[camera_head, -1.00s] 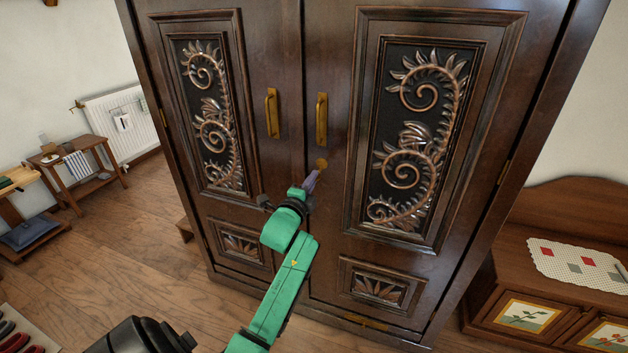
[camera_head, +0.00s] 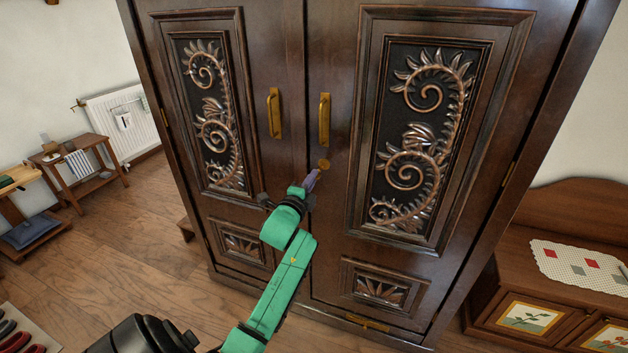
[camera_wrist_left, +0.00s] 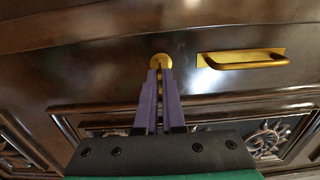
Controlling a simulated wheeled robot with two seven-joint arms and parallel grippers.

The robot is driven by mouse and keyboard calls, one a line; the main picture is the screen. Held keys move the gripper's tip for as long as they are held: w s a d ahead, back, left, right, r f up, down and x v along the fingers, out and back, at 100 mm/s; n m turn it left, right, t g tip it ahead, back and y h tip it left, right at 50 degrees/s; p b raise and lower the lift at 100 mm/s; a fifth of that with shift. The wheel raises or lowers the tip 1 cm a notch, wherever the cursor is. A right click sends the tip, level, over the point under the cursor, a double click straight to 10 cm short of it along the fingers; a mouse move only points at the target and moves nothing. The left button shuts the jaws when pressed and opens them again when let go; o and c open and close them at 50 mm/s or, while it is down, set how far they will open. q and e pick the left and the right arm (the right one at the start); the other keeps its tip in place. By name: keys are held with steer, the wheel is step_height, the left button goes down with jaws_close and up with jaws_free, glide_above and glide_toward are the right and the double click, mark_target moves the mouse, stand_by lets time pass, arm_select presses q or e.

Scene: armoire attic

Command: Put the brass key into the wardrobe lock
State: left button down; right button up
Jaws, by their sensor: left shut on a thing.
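The dark wooden wardrobe (camera_head: 340,215) stands in front of me with both doors shut. Its round brass lock plate (camera_head: 324,165) is on the right door, below the right handle; it also shows in the left wrist view (camera_wrist_left: 161,61). My left gripper (camera_head: 313,179), with purple fingers, points at the lock from just below and left in the head view. In the left wrist view its fingers (camera_wrist_left: 159,90) are shut on the brass key (camera_wrist_left: 159,79), a thin gold strip between them. The fingertips hide the key's front end, so I cannot tell whether it is in the lock.
Two brass handles, left (camera_head: 273,113) and right (camera_head: 324,119), stick out above the lock. A low cabinet (camera_head: 550,285) stands at the right. A small side table (camera_head: 82,165) and a radiator (camera_head: 120,120) are at the left.

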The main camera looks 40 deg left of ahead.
arm_select(q)
steer(key=shift+w+a+b, duration=0.2)
steer(key=shift+w+b, duration=0.1)
steer(key=shift+w, duration=0.3)
steer(key=shift+b+x, duration=0.5)
steer(key=shift+x, duration=0.5)
steer(key=c, duration=0.9)
jaws_free()
steer(key=shift+c, duration=0.2)
steer(key=shift+s, duration=0.2)
steer(key=v, duration=1.4)
steer(key=shift+b, duration=0.3)
